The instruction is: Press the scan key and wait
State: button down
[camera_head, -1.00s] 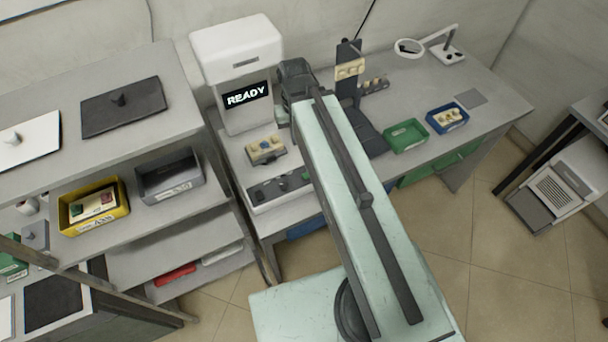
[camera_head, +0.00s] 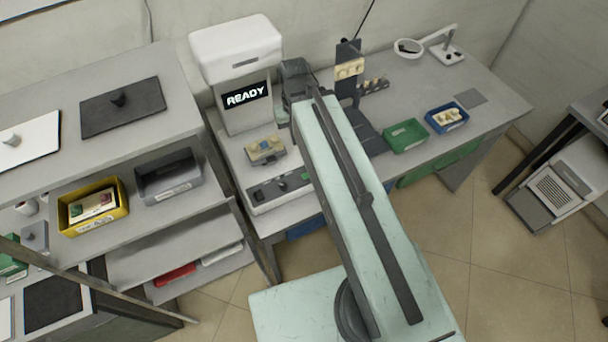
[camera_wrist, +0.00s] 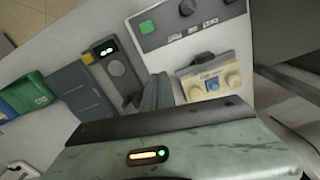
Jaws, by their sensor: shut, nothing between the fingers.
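A white scanner machine (camera_head: 238,55) stands at the back left of the bench, its dark display (camera_head: 247,95) reading READY. A dark control panel (camera_head: 262,194) lies at the bench's front edge; it also shows at the top of the wrist view (camera_wrist: 215,22). The panel has a square green key (camera_wrist: 147,27) and a round dark knob (camera_wrist: 187,8); its labels are upside down and too small to read. My gripper (camera_wrist: 158,90) is shut and empty, over the bench and apart from the green key in the picture. In the head view my arm hides its fingertips.
A cream part with a blue centre (camera_head: 265,148) sits on a dark holder beside the panel, close to my fingers in the wrist view (camera_wrist: 212,82). Green (camera_head: 405,137) and blue (camera_head: 447,117) trays stand to the right. A shelf (camera_head: 120,180) with bins is at left.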

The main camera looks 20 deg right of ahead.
dwell(0.7)
jog(key=w+d+f+m+t+y+b, duration=0.15)
jog(key=d+m, duration=0.45)
jog(key=d, duration=0.6)
jog(key=w+d+m+t+y+b, duration=0.1)
jog(key=d+m+t, duration=0.1)
jog(key=d+m, duration=0.75)
jog(key=s+d+r+m+t, duration=0.1)
jog(key=s+d+m+t, duration=0.1)
jog(key=d, duration=0.6)
jog(key=s+d+r+m+t+h+b, duration=0.1)
jog(key=d+m, duration=0.3)
jog(key=d, duration=0.5)
jog(key=s+d+r+m+t+b, duration=0.1)
jog(key=s+d+r+m+t, duration=0.1)
jog(key=d, duration=0.6)
jog(key=shift+s+d+m+t, duration=0.15)
jog(key=shift+s+m+t, duration=0.25)
jog(key=shift+m, duration=0.65)
jog(key=shift+s+r, duration=0.1)
